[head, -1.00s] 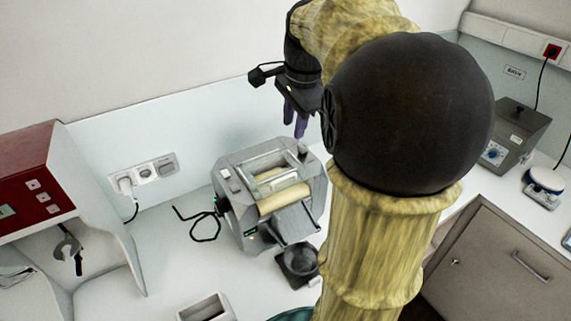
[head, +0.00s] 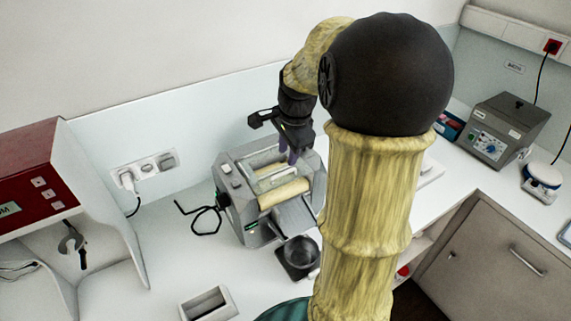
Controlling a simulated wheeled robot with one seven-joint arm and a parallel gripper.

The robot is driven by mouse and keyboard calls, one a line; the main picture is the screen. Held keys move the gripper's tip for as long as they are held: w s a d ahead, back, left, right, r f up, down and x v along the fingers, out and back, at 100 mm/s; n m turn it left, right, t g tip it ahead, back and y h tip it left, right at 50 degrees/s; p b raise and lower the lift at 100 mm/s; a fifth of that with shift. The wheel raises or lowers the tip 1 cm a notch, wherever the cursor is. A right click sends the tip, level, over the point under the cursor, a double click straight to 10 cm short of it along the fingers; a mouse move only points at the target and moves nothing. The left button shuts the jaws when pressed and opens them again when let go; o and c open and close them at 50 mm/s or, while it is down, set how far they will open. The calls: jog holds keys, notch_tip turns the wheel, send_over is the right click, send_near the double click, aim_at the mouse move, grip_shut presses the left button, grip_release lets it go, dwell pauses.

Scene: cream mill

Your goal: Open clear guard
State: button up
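The grey mill (head: 245,212) stands on the white worktop near the middle of the head view, with cream rollers (head: 284,194) in its top opening. The clear guard (head: 272,178) lies over the rollers and looks closed. My gripper (head: 288,158) points down at the mill's top, its purple fingers at or just above the back edge of the guard. Whether the fingers touch the guard cannot be seen. The finger gap is too small to make out.
A black bowl (head: 299,255) sits in front of the mill, and a small grey tray (head: 208,304) lies front left. A red-fronted cabinet (head: 38,180) stands at left. A grey control box (head: 499,130) stands at right.

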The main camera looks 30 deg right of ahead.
aim_at(286, 180)
jog(key=f, duration=0.3)
jog(key=w+f+p, duration=0.1)
jog(key=f, duration=0.2)
jog(key=shift+w+f, duration=0.15)
jog(key=shift+f, duration=0.25)
grip_shut()
